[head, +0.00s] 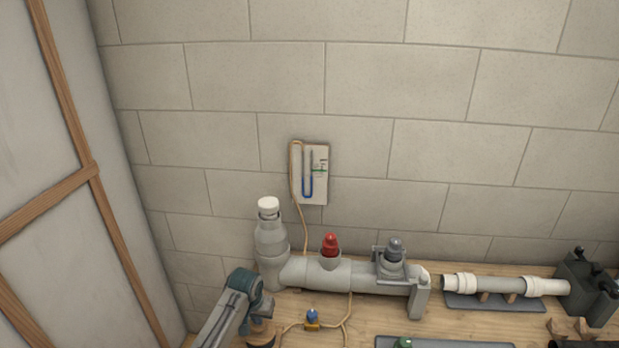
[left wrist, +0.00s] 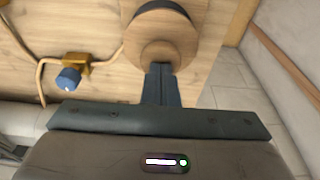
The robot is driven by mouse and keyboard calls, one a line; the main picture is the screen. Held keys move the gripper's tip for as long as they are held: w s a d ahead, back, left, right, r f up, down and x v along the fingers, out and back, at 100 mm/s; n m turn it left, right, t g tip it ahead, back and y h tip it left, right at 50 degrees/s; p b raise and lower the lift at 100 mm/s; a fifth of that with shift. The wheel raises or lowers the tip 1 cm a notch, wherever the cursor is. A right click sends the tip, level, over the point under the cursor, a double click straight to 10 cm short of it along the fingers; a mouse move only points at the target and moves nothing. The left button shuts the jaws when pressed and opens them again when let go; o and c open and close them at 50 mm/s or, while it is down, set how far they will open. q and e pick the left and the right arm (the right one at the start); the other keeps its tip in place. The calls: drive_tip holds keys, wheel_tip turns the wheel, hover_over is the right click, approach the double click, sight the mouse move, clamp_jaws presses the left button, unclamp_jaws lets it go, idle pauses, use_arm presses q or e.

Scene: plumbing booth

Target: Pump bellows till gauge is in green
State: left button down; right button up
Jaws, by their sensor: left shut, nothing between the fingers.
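The gauge (head: 309,174) is a U-tube with blue liquid on a white board on the wall, with a small green mark at its right side. The exact liquid level is too small to read surely. The bellows (head: 261,338) shows at the bottom edge as a round wooden top, partly cut off; in the left wrist view its wooden disc (left wrist: 163,55) has a dark ring part above it. My left gripper (left wrist: 160,72) is shut and empty, its fingertips at the disc's near edge; I cannot tell if they touch. My right gripper is not in view.
A brass valve with a blue knob (head: 312,315) sits on the hose beside the bellows. A grey pipe (head: 345,276) with red (head: 330,242) and grey plugs lies behind. A white-ended pipe (head: 505,285) and dark tool (head: 586,287) stand right. The wall is at the back.

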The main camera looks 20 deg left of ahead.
use_arm(q)
drive_tip(key=shift+w+p+v, duration=0.2)
drive_tip(key=shift+p+v, duration=0.8)
drive_tip(key=shift+p, duration=0.2)
drive_tip(key=shift+r, duration=0.75)
drive_tip(key=shift+s+f+b, duration=0.1)
drive_tip(key=shift+f+b, duration=0.75)
drive_tip(key=shift+f, duration=0.95)
drive_tip(key=shift+p+v, duration=0.8)
drive_tip(key=shift+v, duration=0.1)
drive_tip(key=shift+w+a+r, duration=0.1)
drive_tip(key=shift+w+r, duration=0.15)
drive_tip(key=shift+r, duration=0.7)
